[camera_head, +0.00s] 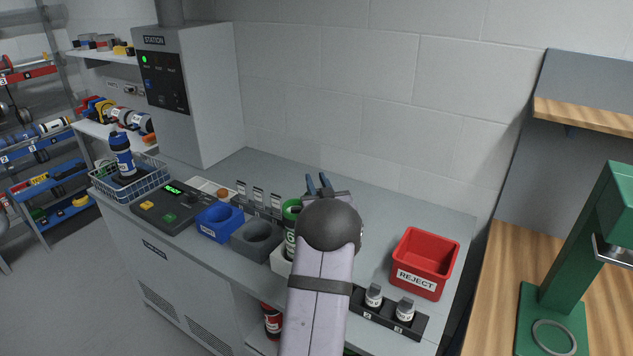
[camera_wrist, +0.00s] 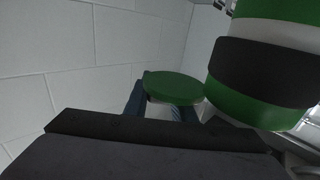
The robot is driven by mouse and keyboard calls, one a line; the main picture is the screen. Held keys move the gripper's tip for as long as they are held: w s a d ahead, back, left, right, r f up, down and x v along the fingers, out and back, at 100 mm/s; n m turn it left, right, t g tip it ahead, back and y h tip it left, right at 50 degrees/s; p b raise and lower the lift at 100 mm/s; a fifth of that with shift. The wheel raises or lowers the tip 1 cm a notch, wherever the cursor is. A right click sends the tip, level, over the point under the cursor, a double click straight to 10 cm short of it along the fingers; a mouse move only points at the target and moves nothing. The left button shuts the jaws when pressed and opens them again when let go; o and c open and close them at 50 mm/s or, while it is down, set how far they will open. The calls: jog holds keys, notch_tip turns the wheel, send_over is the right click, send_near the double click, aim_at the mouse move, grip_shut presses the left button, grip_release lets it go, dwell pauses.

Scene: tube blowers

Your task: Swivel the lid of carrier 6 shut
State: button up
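Carrier 6 (camera_head: 290,239) stands upright in a white block on the counter, green and white with a "6" on it; my arm hides its right side. In the wrist view its green, white and black banded body (camera_wrist: 268,62) fills the upper right. A round green lid (camera_wrist: 172,88) shows there beside the body, swung out to the side. My gripper (camera_head: 319,182) is just right of the carrier's top in the head view. Its blue fingers (camera_wrist: 170,108) are apart, one at each side of the lid. Whether they touch it I cannot tell.
A red REJECT bin (camera_head: 425,262) and a black rack (camera_head: 388,312) with small bottles are to the right. The wall is behind; the counter's back right is clear.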

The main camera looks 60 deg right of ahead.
jog(key=shift+c, duration=1.1)
